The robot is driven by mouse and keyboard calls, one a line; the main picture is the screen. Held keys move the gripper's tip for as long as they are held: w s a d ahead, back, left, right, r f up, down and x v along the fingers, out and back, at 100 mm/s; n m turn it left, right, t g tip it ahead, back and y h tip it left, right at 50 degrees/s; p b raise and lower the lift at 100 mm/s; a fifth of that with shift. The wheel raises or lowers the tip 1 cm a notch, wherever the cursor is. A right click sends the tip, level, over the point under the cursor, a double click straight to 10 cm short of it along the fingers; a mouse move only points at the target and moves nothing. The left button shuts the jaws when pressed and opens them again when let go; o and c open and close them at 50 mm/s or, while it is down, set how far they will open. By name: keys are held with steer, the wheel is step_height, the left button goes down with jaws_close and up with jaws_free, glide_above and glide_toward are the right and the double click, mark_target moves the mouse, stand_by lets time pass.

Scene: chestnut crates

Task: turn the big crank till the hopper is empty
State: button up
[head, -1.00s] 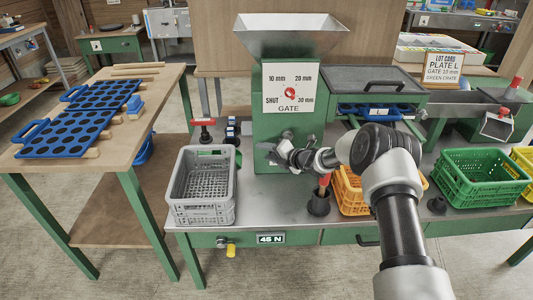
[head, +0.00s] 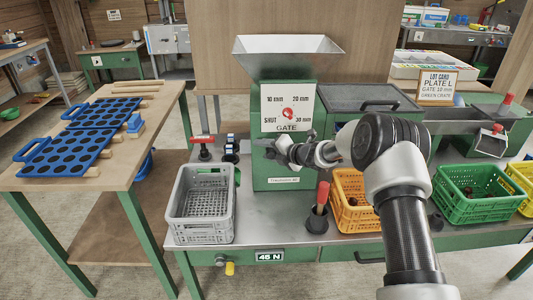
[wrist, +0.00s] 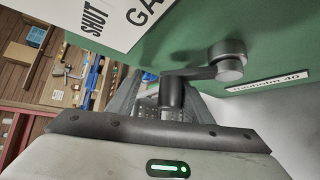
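The grey metal hopper (head: 288,48) sits on top of the green machine (head: 285,178). Its visible inner walls are bare; its bottom is hidden. The gate dial (head: 288,113) on the front has a red knob, its setting too small to read. The big crank is on the machine's front below the dial, mostly covered by my gripper (head: 272,150) in the head view. In the wrist view, the crank arm (wrist: 195,74) runs from a round hub to the dark handle (wrist: 171,97), which enters my gripper. My gripper seems shut on this handle; the fingertips are hidden.
A grey crate (head: 202,232) stands left of the machine. A red-handled tool (head: 321,196) stands in a black holder in front. An orange crate (head: 352,222) and a green crate (head: 470,212) hold some brown things. A lot card (head: 438,86) reads plate L, gate 10 mm, green crate.

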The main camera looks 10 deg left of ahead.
steer(key=shift+s+d+f+b, duration=0.5)
steer(key=shift+s+d+b, duration=0.15)
steer(key=shift+d+b, duration=0.1)
steer(key=shift+s+d+f+b, duration=0.5)
steer(key=shift+s+d+b, duration=0.1)
steer(key=shift+d, duration=0.1)
steer(key=s+d+f+b, duration=0.2)
steer(key=s+d+f, duration=0.4)
steer(key=s+d, duration=0.3)
steer(key=shift+d+f, duration=0.4)
steer(key=shift+d, duration=0.45)
stand_by(0.4)
